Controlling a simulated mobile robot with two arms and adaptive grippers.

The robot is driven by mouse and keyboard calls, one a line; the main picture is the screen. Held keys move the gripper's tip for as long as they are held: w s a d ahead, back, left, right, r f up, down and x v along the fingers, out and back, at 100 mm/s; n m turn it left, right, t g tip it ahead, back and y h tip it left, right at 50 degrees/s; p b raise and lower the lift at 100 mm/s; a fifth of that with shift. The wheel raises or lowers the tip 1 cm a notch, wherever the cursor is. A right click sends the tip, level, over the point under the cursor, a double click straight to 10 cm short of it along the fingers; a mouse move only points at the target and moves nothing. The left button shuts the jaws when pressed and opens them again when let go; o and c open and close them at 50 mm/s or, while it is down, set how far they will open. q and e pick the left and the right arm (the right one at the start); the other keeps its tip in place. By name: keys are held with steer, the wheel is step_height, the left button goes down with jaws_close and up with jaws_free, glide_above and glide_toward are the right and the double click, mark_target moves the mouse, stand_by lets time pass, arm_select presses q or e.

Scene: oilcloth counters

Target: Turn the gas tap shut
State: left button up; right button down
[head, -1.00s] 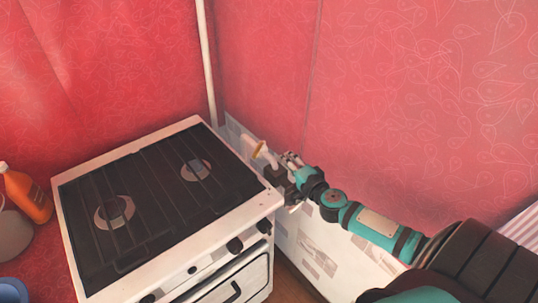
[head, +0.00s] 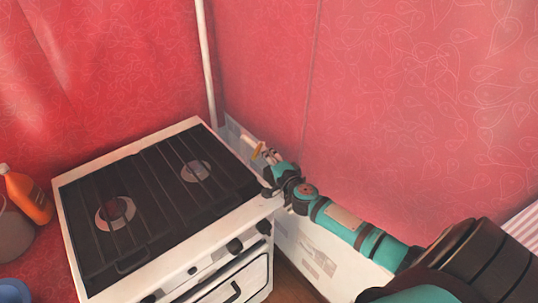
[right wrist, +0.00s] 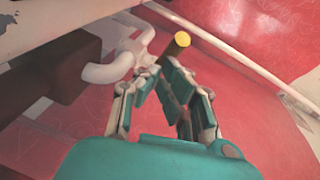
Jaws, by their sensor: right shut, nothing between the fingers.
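The right wrist view shows the fingers (right wrist: 161,72) converging just short of the handle. I cannot tell whether they touch it. My left gripper is not in view.
The white stove (head: 185,130) with dark grates stands left of my right arm. A pale vertical pipe (head: 206,65) runs up the red wall (head: 420,90) behind. A dark block (right wrist: 50,62) sits beside the fitting. An orange bottle (head: 30,196) is at the far left.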

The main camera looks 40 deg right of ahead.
steer(key=a+m+h+p, duration=0.1)
steer(key=w+a+m+h+p, duration=0.1)
steer(key=h+p, duration=0.1)
steer(key=shift+w+a+g, duration=0.1)
steer(key=shift+a+g, duration=0.15)
steer(key=shift+g, duration=0.15)
steer(key=shift+r+p, duration=0.1)
steer(key=shift+p, duration=0.3)
